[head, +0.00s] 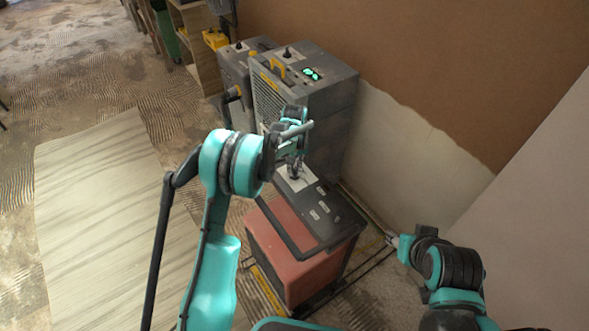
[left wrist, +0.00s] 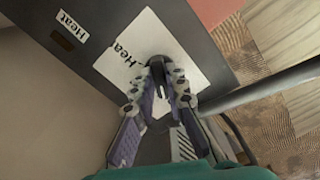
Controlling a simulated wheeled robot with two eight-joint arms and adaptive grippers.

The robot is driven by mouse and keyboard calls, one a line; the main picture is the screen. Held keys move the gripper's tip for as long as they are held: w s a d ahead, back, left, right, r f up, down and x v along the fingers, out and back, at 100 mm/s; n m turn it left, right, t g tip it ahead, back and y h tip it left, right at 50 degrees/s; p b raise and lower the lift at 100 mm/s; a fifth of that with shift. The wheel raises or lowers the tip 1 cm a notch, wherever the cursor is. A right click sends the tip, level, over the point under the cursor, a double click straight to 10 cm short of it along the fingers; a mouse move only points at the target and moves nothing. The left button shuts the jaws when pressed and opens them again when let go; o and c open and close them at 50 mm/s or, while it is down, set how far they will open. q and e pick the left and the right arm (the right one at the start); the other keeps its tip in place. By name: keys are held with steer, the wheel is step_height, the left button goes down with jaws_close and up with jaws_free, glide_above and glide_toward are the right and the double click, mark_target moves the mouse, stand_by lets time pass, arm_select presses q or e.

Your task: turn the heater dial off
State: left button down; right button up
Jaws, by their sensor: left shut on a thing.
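The heater (head: 290,250) has a red body with a dark top panel (head: 338,212) that carries small pale labels. On the panel is a white square plate (left wrist: 130,47) marked "Heat". The black dial (left wrist: 157,70) stands on this plate. My left gripper (head: 294,172) is over the panel; in the left wrist view its two fingers (left wrist: 160,88) are closed around the dial, one on each side. The fingers hide part of the dial, and I cannot read its setting. My right gripper (head: 392,240) is low at the heater's right, apart from it; its fingers are too small to judge.
Grey machines (head: 315,85) with knobs and a green display stand behind the heater, close to my left arm. A plastered wall (head: 410,160) rises on the right. A pale board (head: 100,220) lies on the open floor at the left.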

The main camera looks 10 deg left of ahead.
mark_target(295, 170)
arm_select(q)
steer(key=c, duration=1.5)
jaws_free()
steer(key=shift+c, duration=0.2)
steer(key=shift+r, duration=0.1)
step_height(295, 170, up, 12)
